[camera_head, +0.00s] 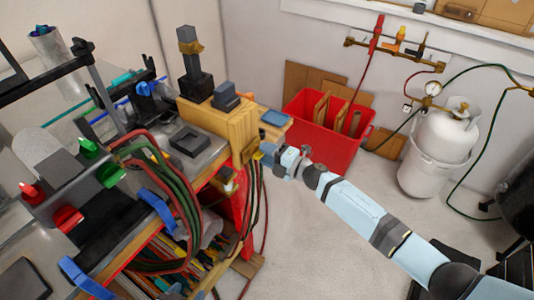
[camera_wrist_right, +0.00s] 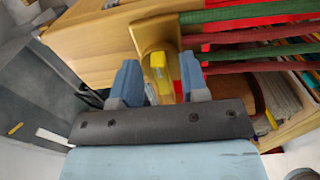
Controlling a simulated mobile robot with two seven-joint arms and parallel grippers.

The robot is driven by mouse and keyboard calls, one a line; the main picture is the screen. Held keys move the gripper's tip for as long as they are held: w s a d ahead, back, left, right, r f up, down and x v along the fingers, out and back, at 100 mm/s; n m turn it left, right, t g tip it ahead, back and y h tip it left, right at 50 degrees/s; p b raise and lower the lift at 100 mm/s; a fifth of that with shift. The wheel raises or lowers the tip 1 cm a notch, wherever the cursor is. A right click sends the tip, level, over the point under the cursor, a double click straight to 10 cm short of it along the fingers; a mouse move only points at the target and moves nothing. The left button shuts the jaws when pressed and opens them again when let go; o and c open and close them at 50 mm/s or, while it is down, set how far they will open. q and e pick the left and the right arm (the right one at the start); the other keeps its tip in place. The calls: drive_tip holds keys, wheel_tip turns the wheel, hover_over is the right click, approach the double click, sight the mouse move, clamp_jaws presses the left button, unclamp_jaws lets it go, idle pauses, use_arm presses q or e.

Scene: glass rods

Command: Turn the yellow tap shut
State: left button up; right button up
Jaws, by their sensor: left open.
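The yellow tap (camera_wrist_right: 158,68) sits in front of a brass-coloured bracket (camera_wrist_right: 155,33) on the wooden bench end, seen in the right wrist view. Its lever runs roughly up and down in that picture. In the head view the bracket (camera_head: 249,149) shows at the bench corner, with the tap mostly hidden by my gripper. My right gripper (camera_wrist_right: 167,88) has its two blue fingers on either side of the tap, with gaps visible; it also shows in the head view (camera_head: 270,157). Contact with the tap cannot be told. I cannot make out my left gripper.
A red crate (camera_head: 325,130) stands on the floor behind my right arm. A white gas cylinder (camera_head: 443,135) and a wall manifold (camera_head: 392,48) are further right. The floor between is clear.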

drive_tip(key=shift+d, duration=0.1)
drive_tip(key=b+v, duration=0.1)
drive_tip(key=v, duration=1.2)
drive_tip(key=shift+s+d, duration=0.25)
drive_tip(key=s+d+f+m+h+p, duration=0.2)
drive_tip(key=s+f+m+h, duration=0.1)
drive_tip(key=s+m, duration=0.5)
drive_tip(key=s+d+f+m+h+p, duration=0.1)
drive_tip(key=s+d+f+m+h, duration=0.1)
drive_tip(key=s+m+h, duration=0.3)
drive_tip(key=s+d+f+m+t+h+p, duration=0.1)
drive_tip(key=s+d+f+m+h+p, duration=0.1)
drive_tip(key=s+m, duration=1.1)
drive_tip(key=shift+s+d+f+h+p, duration=0.3)
drive_tip(key=shift+s+d+f+h, duration=0.15)
drive_tip(key=shift+s+f+h, duration=0.5)
drive_tip(key=shift+r, duration=0.15)
